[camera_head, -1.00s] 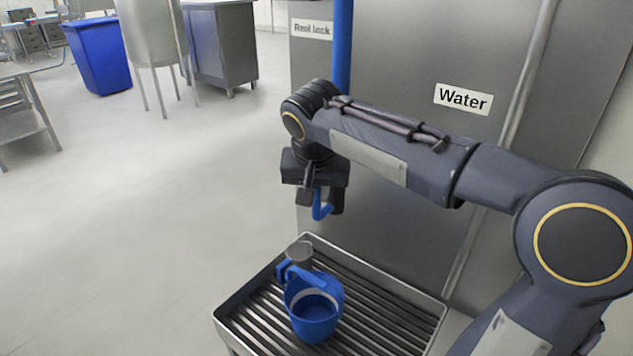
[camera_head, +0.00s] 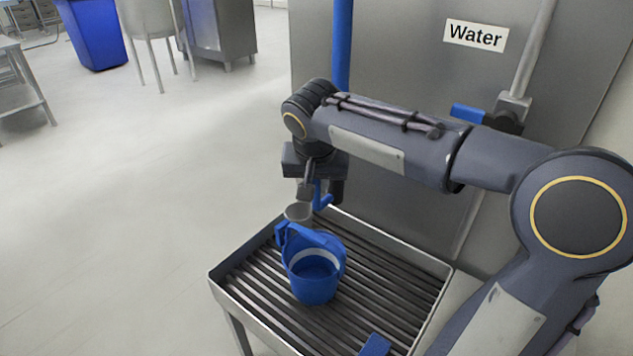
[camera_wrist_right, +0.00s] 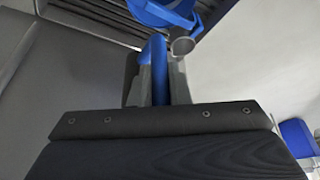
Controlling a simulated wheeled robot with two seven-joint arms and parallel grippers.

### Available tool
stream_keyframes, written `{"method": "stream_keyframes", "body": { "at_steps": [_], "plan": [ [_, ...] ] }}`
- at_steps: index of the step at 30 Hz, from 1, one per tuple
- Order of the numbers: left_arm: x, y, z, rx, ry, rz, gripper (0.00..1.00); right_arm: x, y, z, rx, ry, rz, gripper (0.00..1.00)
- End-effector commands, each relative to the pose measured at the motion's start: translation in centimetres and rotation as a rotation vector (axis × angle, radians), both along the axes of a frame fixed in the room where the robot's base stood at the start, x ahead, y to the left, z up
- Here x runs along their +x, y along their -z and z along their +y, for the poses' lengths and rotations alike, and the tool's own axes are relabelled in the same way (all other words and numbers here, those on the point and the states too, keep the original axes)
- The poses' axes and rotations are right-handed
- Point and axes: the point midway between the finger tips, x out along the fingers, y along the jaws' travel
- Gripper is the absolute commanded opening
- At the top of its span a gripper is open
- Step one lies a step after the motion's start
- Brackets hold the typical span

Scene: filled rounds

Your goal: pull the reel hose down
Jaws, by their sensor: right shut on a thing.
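The blue reel hose (camera_head: 342,45) hangs down in front of the steel panel and passes behind my right arm. My right gripper (camera_head: 322,192) is shut on the hose, whose blue lower end shows below the fingers with a bend. In the right wrist view the blue hose (camera_wrist_right: 158,72) lies between the fingers. The gripper is over the back of the slatted tray, just above and behind a blue jug (camera_head: 316,288). A small grey round piece (camera_head: 298,211) shows beside the jug's handle; I cannot tell what it is attached to. My left gripper is out of view.
The jug stands on the slatted metal tray (camera_head: 227,291). A blue piece (camera_head: 376,345) shows at the tray's front edge. A "Water" label (camera_head: 475,36), a pipe and a blue valve handle (camera_head: 468,113) are on the right. Open floor lies left.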

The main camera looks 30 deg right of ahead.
Motion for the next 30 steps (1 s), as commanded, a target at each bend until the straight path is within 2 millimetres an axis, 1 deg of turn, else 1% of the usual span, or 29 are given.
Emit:
{"method": "stream_keyframes", "body": {
  "at_steps": [1, 5, 6, 13, 15, 17, 24, 27, 30],
  "plan": [
    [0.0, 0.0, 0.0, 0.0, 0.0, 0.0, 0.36, -0.1, 0.2, 0.1, 0.002, 0.001, 0.007, 0.19],
    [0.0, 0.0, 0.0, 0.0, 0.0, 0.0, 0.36, -0.1, 0.1, 0.0, 0.001, 0.001, 0.005, 0.36],
    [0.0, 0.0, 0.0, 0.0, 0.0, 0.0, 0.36, -0.1, 0.1, 0.0, 0.001, 0.001, 0.005, 0.38],
    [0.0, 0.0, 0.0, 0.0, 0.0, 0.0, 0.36, 0.0, 0.0, 0.0, 0.001, 0.0, 0.002, 0.38],
    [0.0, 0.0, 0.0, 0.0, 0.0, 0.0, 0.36, -0.1, -0.3, 0.1, 0.001, 0.0, 0.001, 0.38],
    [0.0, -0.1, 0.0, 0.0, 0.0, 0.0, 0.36, -0.2, -0.9, 0.2, 0.001, -0.001, -0.002, 0.38],
    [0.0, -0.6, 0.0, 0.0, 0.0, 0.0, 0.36, -1.5, -4.6, 1.1, 0.002, -0.001, -0.002, 0.38],
    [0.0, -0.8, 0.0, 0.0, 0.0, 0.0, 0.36, -2.0, -5.9, 1.4, 0.001, -0.001, 0.001, 0.38],
    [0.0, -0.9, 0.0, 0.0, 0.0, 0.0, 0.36, -2.3, -6.8, 1.6, 0.001, 0.0, 0.002, 0.38]
  ]
}}
